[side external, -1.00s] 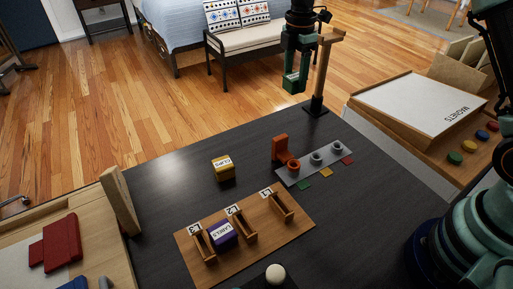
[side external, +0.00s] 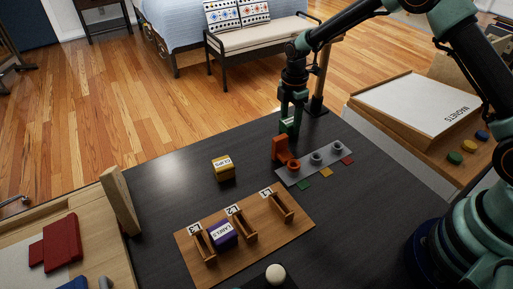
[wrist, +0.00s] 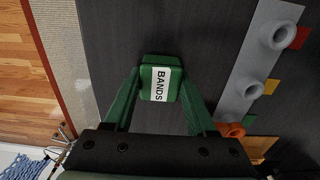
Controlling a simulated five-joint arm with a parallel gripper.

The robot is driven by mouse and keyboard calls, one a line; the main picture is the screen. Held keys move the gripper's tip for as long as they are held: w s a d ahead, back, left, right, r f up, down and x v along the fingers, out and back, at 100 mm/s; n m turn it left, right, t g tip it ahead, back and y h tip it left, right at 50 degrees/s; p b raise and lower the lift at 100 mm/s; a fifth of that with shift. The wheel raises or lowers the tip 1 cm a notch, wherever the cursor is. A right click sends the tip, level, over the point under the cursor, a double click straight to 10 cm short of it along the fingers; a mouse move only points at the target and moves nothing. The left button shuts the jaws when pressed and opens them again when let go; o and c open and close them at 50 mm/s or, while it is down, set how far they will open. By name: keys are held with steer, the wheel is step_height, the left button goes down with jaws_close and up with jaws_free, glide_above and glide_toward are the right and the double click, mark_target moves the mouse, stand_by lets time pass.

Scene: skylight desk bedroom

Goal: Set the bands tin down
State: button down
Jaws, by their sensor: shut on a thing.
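The green bands tin (wrist: 148,80) sits between the fingers of my gripper (wrist: 160,92) in the wrist view, its white BANDS label facing the camera. In the side view my gripper (side external: 291,112) points down and is shut on the tin (side external: 287,126). They are over the far part of the dark desk (side external: 170,150), just behind the orange stand. I cannot tell whether the tin's underside touches the desk.
An orange stand (side external: 280,148) and a grey strip with round posts (side external: 308,167) are close in front. A wooden post (side external: 319,75) stands behind right. The yellow clips tin (side external: 224,174) is left; the purple labels tin (side external: 222,234) is on the wooden rack (side external: 268,236).

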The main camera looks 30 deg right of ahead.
steer(key=shift+c, duration=1.1)
jaws_free()
steer(key=shift+f, duration=0.1)
step_height(320, 180, up, 12)
step_height(320, 180, up, 7)
steer(key=m+t, duration=0.1)
steer(key=m, duration=0.3)
glide_above(290, 120)
steer(key=s+d, duration=0.1)
steer(key=s, duration=0.3)
steer(key=s+d+r+m+t, duration=0.1)
steer(key=s+r+m+t, duration=0.1)
steer(key=s+m, duration=0.5)
steer(key=s+d+r+m+t, duration=0.1)
steer(key=s+r+m+t, duration=0.1)
steer(key=s+m, duration=0.5)
steer(key=shift+s+d+r+t, duration=0.3)
steer(key=shift+s+r, duration=0.25)
steer(key=shift+s, duration=1.05)
